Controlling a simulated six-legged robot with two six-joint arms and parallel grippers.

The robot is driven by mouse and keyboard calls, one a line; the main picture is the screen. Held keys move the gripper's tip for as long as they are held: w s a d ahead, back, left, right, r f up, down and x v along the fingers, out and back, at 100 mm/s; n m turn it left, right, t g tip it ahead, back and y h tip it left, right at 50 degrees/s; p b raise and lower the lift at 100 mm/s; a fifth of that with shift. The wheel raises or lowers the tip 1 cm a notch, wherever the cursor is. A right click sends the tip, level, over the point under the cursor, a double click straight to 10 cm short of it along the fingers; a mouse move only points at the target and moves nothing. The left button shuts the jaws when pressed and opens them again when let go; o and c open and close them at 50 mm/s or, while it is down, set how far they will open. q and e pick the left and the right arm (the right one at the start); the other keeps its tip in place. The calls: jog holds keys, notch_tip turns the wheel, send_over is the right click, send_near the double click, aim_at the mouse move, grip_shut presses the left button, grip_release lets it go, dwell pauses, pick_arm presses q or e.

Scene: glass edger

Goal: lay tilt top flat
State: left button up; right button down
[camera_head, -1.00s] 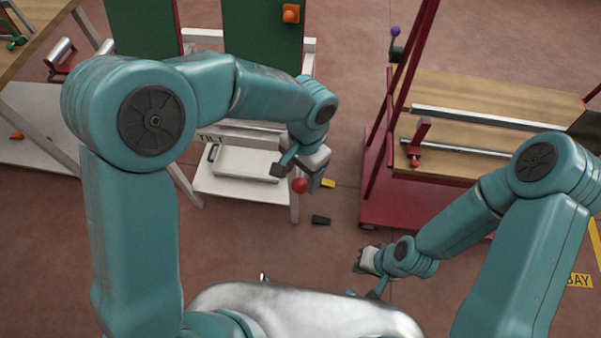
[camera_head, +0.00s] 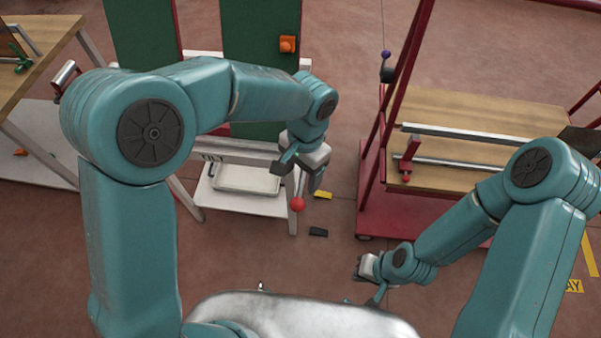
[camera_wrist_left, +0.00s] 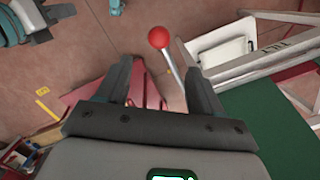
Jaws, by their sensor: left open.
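The tilt top stands steeply upright as dark green panels (camera_head: 262,45) behind my left arm, on a white frame with "TILT" lettering. In the left wrist view its green surface (camera_wrist_left: 262,130) fills the lower right. A lever with a red ball knob (camera_head: 297,205) hangs at the frame's right side; the knob also shows in the left wrist view (camera_wrist_left: 158,37). My left gripper (camera_head: 300,175) is open beside the lever; in the wrist view the rod rises between and beyond the fingertips, with no clear contact. My right gripper (camera_head: 368,268) is low at the right, its jaws too small to read.
A white tray (camera_head: 245,190) rests on the frame's lower shelf. A red cart (camera_head: 400,215) with a wooden deck stands to the right, and a wooden bench (camera_head: 40,55) to the left. Small black and yellow pieces lie on the floor, which is otherwise clear between frame and cart.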

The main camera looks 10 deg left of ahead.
pick_arm(q)
jog(key=shift+w+r+p, duration=0.2)
jog(key=shift+r+p, duration=0.55)
jog(key=shift+r, duration=0.5)
jog(key=c, duration=1.2)
grip_shut()
